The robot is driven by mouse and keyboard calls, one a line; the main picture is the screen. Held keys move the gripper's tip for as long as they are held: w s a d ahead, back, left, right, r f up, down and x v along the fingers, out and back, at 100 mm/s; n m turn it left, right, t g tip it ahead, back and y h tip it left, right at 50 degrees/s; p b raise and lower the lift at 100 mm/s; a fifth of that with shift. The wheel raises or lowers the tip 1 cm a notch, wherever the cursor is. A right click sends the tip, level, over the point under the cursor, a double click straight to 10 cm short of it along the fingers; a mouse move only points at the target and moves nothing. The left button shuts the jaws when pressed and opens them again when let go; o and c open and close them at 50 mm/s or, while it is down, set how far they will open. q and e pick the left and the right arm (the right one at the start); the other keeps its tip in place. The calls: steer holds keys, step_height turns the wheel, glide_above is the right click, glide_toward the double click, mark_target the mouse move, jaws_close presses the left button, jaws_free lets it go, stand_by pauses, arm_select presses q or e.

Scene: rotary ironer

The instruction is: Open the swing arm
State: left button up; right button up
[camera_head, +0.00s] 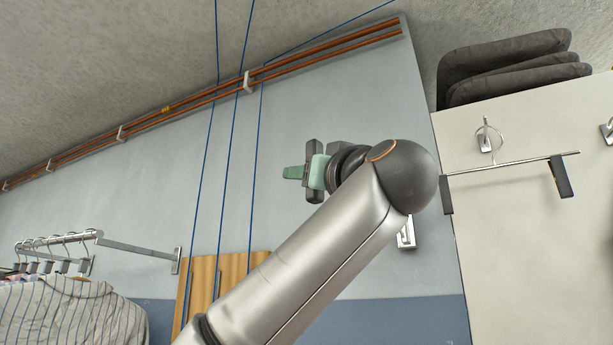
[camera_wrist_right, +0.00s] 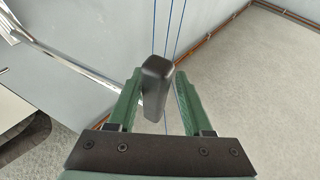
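In the right wrist view a dark rounded handle (camera_wrist_right: 156,82) stands between the green fingers of my right gripper (camera_wrist_right: 158,80). A gap shows beside the handle, so the fingers are around it without clearly pressing on it. A shiny metal bar (camera_wrist_right: 75,57) runs from the upper left to behind the handle; I cannot tell whether they are joined. No ironer is clearly seen in the head view.
A clothes rail (camera_head: 70,238) with striped shirts (camera_head: 65,310) is at the lower left. A hanger with dark clips (camera_head: 510,163) hangs on the pale panel at right, below folded dark cloth (camera_head: 515,65). Copper pipes (camera_head: 200,100) and blue cables run along the wall. A wooden board (camera_head: 235,272) is below.

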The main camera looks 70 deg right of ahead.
steer(key=shift+o, duration=0.6)
